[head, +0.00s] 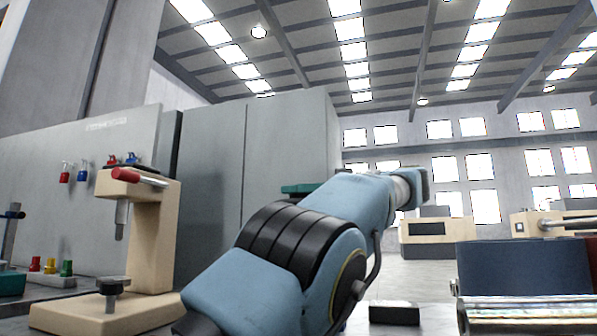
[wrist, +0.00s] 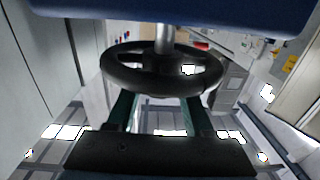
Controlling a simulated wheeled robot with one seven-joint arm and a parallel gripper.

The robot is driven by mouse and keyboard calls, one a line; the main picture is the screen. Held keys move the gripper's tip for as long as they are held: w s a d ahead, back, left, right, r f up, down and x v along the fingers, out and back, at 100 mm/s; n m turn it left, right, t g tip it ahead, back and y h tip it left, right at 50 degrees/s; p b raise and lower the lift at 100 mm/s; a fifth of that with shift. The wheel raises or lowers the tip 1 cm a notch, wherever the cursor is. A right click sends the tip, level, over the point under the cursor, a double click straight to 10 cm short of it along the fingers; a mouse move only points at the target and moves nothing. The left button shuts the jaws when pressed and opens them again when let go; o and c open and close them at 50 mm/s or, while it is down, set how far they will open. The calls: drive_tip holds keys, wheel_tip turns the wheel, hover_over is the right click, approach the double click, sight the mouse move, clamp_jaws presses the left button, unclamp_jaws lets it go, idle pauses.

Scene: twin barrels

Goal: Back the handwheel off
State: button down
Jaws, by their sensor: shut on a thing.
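The handwheel (wrist: 120,83) is a black spoked ring on a light metal stem, seen at the top middle of the wrist view. My gripper (wrist: 160,98) reaches up to the wheel with its two green fingers spread apart, one at each side of the near rim. It is shut on the handwheel; the fingertips are partly hidden by the rim. In the head view my blue arm stretches away to the upper right, and I cannot make out the handwheel or the fingers there.
A beige press (head: 152,235) with a red-ended lever stands at left, near a small stand of coloured pieces (head: 50,272). A tall grey cabinet (head: 250,150) is behind my arm. A dark blue block (head: 525,268) stands at right, and a small black block (head: 394,313) sits front centre.

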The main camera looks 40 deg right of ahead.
drive_tip(key=shift+d+r+n+g+y+p, duration=0.15)
drive_tip(key=shift+n+g+y+p, duration=0.4)
drive_tip(key=shift+p, duration=1.4)
drive_tip(key=shift+d+r+n+g+y+p, duration=0.15)
drive_tip(key=shift+n+g+y+p, duration=0.4)
drive_tip(key=shift+p, duration=1.4)
drive_tip(key=y+p, duration=0.1)
drive_tip(key=p, duration=0.3)
drive_tip(key=shift+a+f+n+g, duration=0.3)
drive_tip(key=shift+g, duration=0.1)
drive_tip(key=shift+c, duration=1.4)
unclamp_jaws()
